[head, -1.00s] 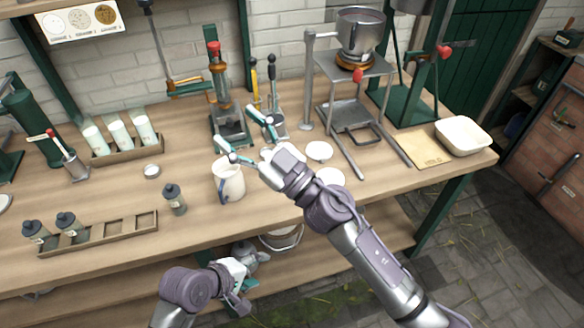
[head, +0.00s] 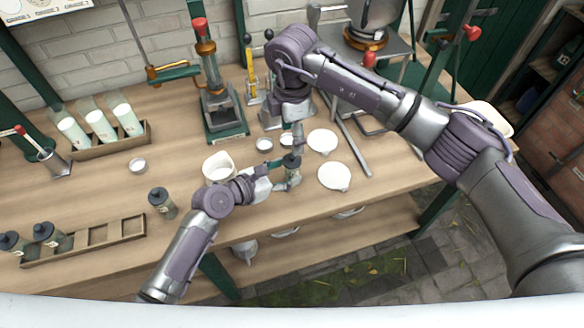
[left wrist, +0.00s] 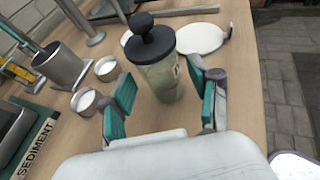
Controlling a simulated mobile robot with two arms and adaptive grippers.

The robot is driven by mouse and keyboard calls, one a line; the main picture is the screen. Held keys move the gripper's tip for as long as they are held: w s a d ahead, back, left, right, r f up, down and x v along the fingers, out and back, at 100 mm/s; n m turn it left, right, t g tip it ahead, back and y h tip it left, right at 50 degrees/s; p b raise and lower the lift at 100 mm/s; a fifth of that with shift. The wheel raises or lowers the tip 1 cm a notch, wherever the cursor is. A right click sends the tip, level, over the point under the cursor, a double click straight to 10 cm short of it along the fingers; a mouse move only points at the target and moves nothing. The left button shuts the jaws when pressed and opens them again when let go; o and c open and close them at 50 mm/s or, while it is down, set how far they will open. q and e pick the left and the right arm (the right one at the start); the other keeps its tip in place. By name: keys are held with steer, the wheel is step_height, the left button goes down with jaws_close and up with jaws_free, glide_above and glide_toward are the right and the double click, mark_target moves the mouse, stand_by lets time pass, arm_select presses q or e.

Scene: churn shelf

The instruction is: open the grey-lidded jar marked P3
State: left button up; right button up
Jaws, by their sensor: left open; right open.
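A jar (head: 292,163) with a dark grey lid and greenish body stands upright near the bench's front edge. In the left wrist view, the jar (left wrist: 163,78) and its knobbed lid (left wrist: 150,42) show clearly, with the lid on. No mark is readable on it. My left gripper (head: 284,176) is open, its teal fingers on either side of the jar, with visible gaps in the left wrist view (left wrist: 163,98). My right gripper (head: 296,136) is open and points down just above the jar in the head view. Its fingertips are partly hidden.
A white jug (head: 219,168) stands left of my left gripper. White dishes (head: 334,177) lie to the right, and small cups (head: 264,144) stand behind. Another dark-lidded jar (head: 162,203) stands near a wooden rack (head: 97,234) holding two more.

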mark_target(292, 159)
arm_select(q)
steer(key=shift+x, duration=2.7)
jaws_close()
arm_select(e)
steer(key=shift+c, duration=0.5)
step_height(292, 159, up, 4)
steer(key=shift+f+m, duration=0.1)
steer(key=shift+m, duration=0.7)
step_height(292, 159, down, 12)
steer(key=shift+r, duration=0.15)
steer(key=c, duration=1.1)
